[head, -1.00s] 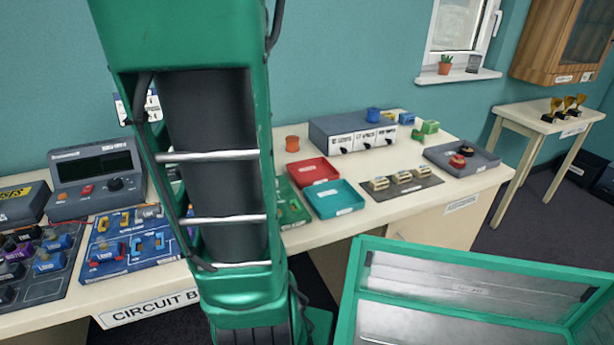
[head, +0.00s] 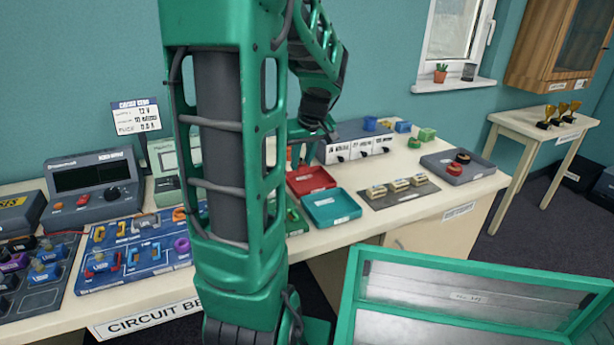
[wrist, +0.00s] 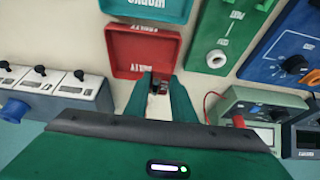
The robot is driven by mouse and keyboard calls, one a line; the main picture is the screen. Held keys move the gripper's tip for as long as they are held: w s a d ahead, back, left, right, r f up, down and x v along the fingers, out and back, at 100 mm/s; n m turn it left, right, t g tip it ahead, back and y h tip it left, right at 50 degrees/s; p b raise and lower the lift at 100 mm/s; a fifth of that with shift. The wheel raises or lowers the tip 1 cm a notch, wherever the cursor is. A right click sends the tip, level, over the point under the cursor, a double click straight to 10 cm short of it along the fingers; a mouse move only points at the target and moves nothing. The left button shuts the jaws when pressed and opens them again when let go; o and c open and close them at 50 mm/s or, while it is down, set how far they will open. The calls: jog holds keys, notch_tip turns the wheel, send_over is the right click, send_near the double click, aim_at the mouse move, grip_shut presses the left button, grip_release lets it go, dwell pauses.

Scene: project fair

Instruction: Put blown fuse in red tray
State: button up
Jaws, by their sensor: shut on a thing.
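The red tray (head: 312,181) lies on the bench behind the teal tray. In the wrist view the red tray (wrist: 143,48) is empty in its visible part and carries a label on its wall. My gripper (wrist: 160,92) is shut on a small fuse (wrist: 161,86) with dark ends, seen between the green fingertips. The fingertips and fuse appear at the red tray's label-side edge in the wrist view; their height above it is hard to tell. In the head view my gripper (head: 314,138) is above the bench behind the red tray, and the fuse is too small to make out.
The teal tray (head: 331,222) adjoins the red one. A grey box with switches (head: 355,148) stands behind, and a green board (wrist: 220,40) lies beside the trays. A meter (wrist: 262,115) is near the gripper.

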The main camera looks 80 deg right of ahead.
aim_at(308, 183)
jog(key=s+d+f, duration=0.2)
jog(key=d, duration=0.1)
jog(key=shift+d+f, duration=0.15)
jog(key=shift+f, duration=2.05)
jog(key=shift+f, duration=0.15)
jog(key=o, duration=1)
